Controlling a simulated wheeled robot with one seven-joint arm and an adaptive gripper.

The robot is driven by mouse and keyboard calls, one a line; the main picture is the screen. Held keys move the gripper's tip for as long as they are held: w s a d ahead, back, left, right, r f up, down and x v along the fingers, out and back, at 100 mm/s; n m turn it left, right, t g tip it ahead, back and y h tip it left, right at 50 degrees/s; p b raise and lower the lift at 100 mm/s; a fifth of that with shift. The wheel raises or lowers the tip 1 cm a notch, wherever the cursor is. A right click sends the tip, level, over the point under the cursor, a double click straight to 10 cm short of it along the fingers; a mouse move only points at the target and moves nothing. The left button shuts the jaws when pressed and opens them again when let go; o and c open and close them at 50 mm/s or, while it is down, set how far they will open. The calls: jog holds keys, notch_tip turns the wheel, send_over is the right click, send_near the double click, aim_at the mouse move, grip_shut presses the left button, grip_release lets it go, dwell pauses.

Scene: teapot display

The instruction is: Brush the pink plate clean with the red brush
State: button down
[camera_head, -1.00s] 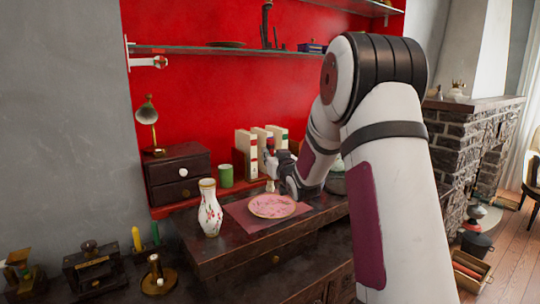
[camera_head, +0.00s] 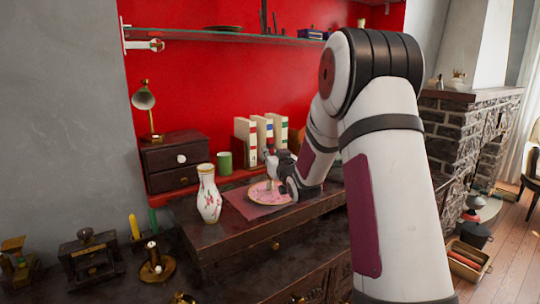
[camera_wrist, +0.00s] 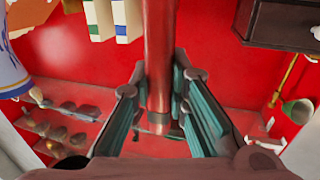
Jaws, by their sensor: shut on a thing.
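The pink plate (camera_head: 262,197) lies on a dull pink mat (camera_head: 240,203) on the dark desk, with blotches on its surface. My gripper (camera_head: 274,168) is over the plate's back part and is shut on the red brush. The brush's pale lower end (camera_head: 270,185) points down at the plate; I cannot tell whether it touches. In the wrist view the brush's red handle (camera_wrist: 158,60) stands between my two fingers (camera_wrist: 157,105). My gripper and forearm hide the plate's right edge in the head view.
A floral white vase (camera_head: 208,194) stands close to the mat's left edge. A green cup (camera_head: 225,163), upright books (camera_head: 253,140) and a small drawer cabinet (camera_head: 174,163) stand behind. A brass lamp (camera_head: 145,108) is on the cabinet. The desk's front strip is clear.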

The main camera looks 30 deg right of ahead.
jog(key=shift+f+b, duration=0.95)
jog(key=shift+f, duration=0.1)
dwell(0.4)
